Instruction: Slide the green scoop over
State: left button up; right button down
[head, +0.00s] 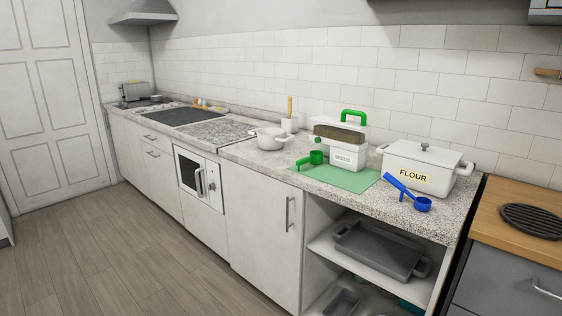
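The green scoop (311,158) lies on the light green mat (346,181) on the counter, near the mat's left end. It is in front and to the left of a white container with a green handle (353,117). A blue scoop (421,203) lies farther right, its long handle slanting up against the front of the white flour box (425,162). Neither of my grippers shows in the head view.
A white pot (270,139) and a white cup with a wooden utensil (289,125) stand left of the mat. A grey tray (378,251) sits on the open shelf below.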

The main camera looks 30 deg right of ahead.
aim_at(316, 157)
jog(key=i+z, duration=0.15)
jog(key=i, duration=0.4)
jog(key=i+j+z, duration=0.15)
jog(key=i, duration=0.4)
jog(key=i+j+z, duration=0.2)
jog(key=i+z, duration=0.3)
jog(key=i+j+z, duration=0.3)
jog(key=z, duration=0.2)
jog(key=i+j+z, duration=0.55)
jog(key=j+z, duration=0.4)
jog(key=j, duration=0.1)
